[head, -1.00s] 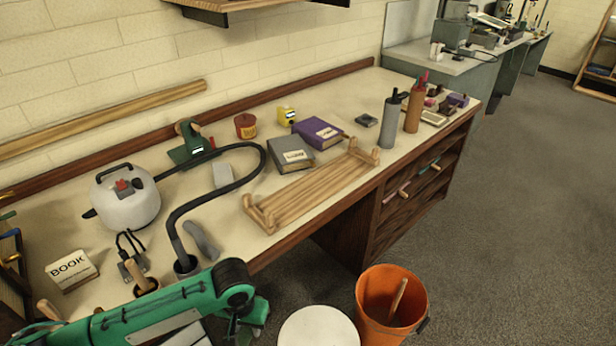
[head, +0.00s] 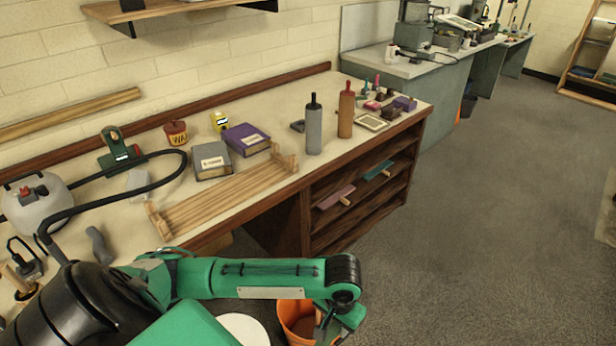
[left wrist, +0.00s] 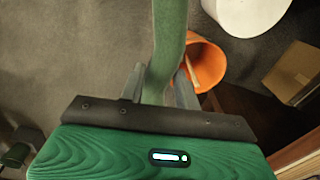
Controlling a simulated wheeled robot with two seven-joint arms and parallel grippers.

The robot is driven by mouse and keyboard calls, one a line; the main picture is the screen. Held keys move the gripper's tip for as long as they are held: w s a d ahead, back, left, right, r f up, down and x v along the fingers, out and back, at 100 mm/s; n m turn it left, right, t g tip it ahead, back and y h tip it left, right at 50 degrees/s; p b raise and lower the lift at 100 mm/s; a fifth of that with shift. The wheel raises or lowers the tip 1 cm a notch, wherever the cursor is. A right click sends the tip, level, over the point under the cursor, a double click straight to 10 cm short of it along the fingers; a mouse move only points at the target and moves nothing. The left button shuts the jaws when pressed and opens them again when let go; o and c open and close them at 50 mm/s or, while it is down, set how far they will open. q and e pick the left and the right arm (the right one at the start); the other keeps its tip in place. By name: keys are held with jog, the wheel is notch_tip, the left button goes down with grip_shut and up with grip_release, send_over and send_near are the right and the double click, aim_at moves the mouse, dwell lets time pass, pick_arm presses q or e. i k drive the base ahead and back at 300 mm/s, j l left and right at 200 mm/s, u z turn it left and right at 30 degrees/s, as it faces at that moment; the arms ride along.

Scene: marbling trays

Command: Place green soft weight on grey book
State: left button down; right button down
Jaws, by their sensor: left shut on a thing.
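The grey book (head: 212,161) lies flat on the workbench, with a pale label on its cover and clear of other things on top. It is left of the purple book (head: 246,139). My left gripper (left wrist: 160,88) is shut on the green soft weight (left wrist: 168,40), a long green strip running up between the fingers in the left wrist view. In the head view the green arm reaches in front of the bench, and its hand end is low near the bucket, mostly hidden. The gripper is away from the grey book. My right gripper is in neither view.
A wooden rack (head: 225,195) lies in front of the books at the bench edge. A grey roller (head: 313,130) and a brown roller (head: 346,115) stand to the right. An orange bucket (left wrist: 204,62) is on the floor. A black hose (head: 150,186) curves across the bench's left.

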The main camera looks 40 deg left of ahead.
aim_at(226, 160)
jog(key=i+l+z, duration=0.15)
jog(key=i+l, duration=0.15)
jog(key=i, duration=0.15)
jog(key=i+l+z, duration=0.15)
jog(key=i, duration=0.3)
jog(key=i+l+z, duration=0.15)
jog(key=i, duration=0.35)
jog(key=i+u, duration=0.4)
jog(key=i+l+u, duration=0.1)
jog(key=i+u, duration=0.3)
jog(key=i+l+u, duration=0.35)
jog(key=i+u, duration=0.15)
jog(key=u, duration=0.25)
jog(key=i+u, duration=0.15)
jog(key=u, duration=0.25)
jog(key=i+l+u, duration=0.1)
jog(key=u, duration=0.3)
jog(key=i+l+u, duration=0.1)
jog(key=u, duration=0.3)
jog(key=i+l, duration=0.05)
jog(key=i, duration=0.05)
